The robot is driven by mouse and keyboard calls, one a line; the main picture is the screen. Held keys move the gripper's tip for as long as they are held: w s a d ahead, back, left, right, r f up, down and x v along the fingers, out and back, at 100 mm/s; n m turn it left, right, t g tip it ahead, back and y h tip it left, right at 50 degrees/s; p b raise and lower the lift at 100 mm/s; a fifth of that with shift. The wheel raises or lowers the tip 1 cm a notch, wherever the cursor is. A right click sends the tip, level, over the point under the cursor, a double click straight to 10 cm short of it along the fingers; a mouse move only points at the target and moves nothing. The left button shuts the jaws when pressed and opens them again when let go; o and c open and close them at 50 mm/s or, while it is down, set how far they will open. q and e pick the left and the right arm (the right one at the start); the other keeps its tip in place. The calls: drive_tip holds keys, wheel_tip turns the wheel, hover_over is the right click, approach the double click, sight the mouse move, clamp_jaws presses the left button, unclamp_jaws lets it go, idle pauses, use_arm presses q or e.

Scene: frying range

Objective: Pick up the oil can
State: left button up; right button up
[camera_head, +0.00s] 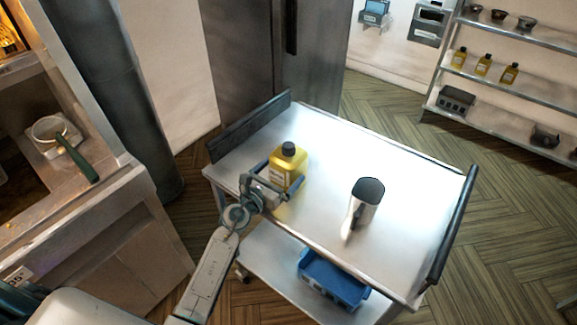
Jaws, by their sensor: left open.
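The oil can (289,160) is a yellow container with a black cap and a pale label. It stands upright on the cart's top (330,145), near its left side. My left gripper (277,186) is open at the can's near side, with its fingers at the lower part of the can. The can's lower front is partly hidden by the gripper. I cannot tell whether the fingers touch it. My right gripper is not in view.
A metal pitcher (366,204) stands right of the can on the cart. A blue bin (331,279) sits on the lower shelf. Dark handles (453,225) edge the cart. Wall shelves (515,85) hold similar yellow bottles at the back right. A counter with a strainer (50,130) is at left.

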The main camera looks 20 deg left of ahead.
sight(289, 156)
use_arm(q)
drive_tip(key=x, duration=0.4)
drive_tip(key=shift+s+d, duration=0.1)
drive_tip(key=shift+d, duration=0.05)
drive_tip(key=c, duration=1)
drive_tip(key=shift+c, duration=0.3)
drive_tip(key=shift+r, duration=0.15)
drive_tip(key=shift+r+p, duration=0.2)
drive_tip(key=shift+p, duration=0.1)
wheel_tip(289, 156, up, 3)
drive_tip(key=shift+p, duration=0.65)
drive_tip(key=s+d+b, duration=0.1)
drive_tip(key=s+d, duration=0.1)
drive_tip(key=s, duration=0.5)
drive_tip(key=s+d+r+b, duration=0.1)
drive_tip(key=s+d, duration=0.2)
drive_tip(key=s, duration=0.5)
drive_tip(key=shift+d+r, duration=0.2)
drive_tip(key=shift+d, duration=0.15)
